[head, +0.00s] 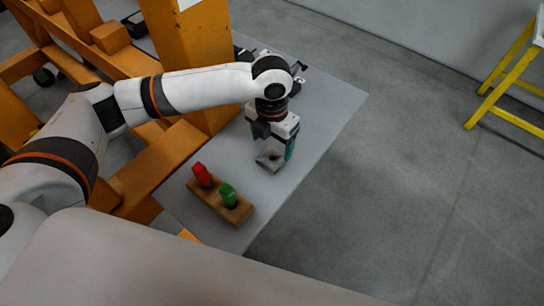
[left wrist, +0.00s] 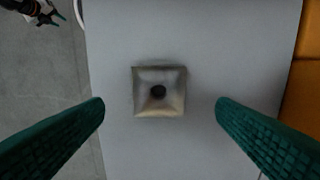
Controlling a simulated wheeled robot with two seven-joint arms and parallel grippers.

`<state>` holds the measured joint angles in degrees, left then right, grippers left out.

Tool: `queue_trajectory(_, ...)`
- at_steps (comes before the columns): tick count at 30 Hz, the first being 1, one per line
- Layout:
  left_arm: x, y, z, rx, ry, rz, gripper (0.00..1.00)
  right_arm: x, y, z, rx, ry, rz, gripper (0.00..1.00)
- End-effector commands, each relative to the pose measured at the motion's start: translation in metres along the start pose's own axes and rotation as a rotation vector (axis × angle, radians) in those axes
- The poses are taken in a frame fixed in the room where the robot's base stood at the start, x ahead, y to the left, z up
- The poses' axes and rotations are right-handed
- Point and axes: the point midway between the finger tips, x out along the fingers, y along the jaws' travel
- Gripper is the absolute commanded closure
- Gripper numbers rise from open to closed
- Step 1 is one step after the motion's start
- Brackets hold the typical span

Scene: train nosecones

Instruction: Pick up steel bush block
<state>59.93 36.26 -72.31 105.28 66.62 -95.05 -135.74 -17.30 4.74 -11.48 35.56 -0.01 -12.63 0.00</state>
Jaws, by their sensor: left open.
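The steel bush block (left wrist: 159,104) is a small grey, square, tapered piece with a dark round hole in its middle. It lies on the light grey table top (left wrist: 225,45). In the head view the block (head: 268,163) shows just below my left gripper (head: 277,152), partly covered by it. In the left wrist view my left gripper (left wrist: 160,112) is open, its two green ribbed fingers spread wide to either side of the block with gaps on both sides. My right gripper is not clearly in the head view.
A wooden stand (head: 215,208) with a red piece (head: 202,175) and a green piece (head: 228,194) stands near the table's front end. Orange framework (head: 195,60) rises along the table's left side. A yellow stand (head: 500,85) is far right on open floor.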

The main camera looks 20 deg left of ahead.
Motion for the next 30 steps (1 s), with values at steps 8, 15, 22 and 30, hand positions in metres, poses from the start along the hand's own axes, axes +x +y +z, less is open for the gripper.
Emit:
queue_trajectory(8, 0.031, 0.003, 0.004, 0.000, -0.005, 0.001, 0.20, -0.015, -0.001, 0.002, -0.001, -0.001, 0.000, 0.64)
queue_trajectory(15, 0.054, 0.003, 0.003, 0.001, 0.000, 0.000, 0.20, -0.017, -0.001, 0.002, 0.000, -0.001, 0.000, 0.64)
queue_trajectory(22, 0.055, 0.003, 0.003, 0.001, 0.000, 0.000, 0.25, -0.017, 0.001, 0.003, 0.001, -0.002, 0.001, 0.64)
queue_trajectory(30, 0.054, 0.003, 0.003, 0.001, 0.000, 0.000, 0.69, -0.017, 0.004, 0.004, 0.003, -0.003, 0.005, 0.64)
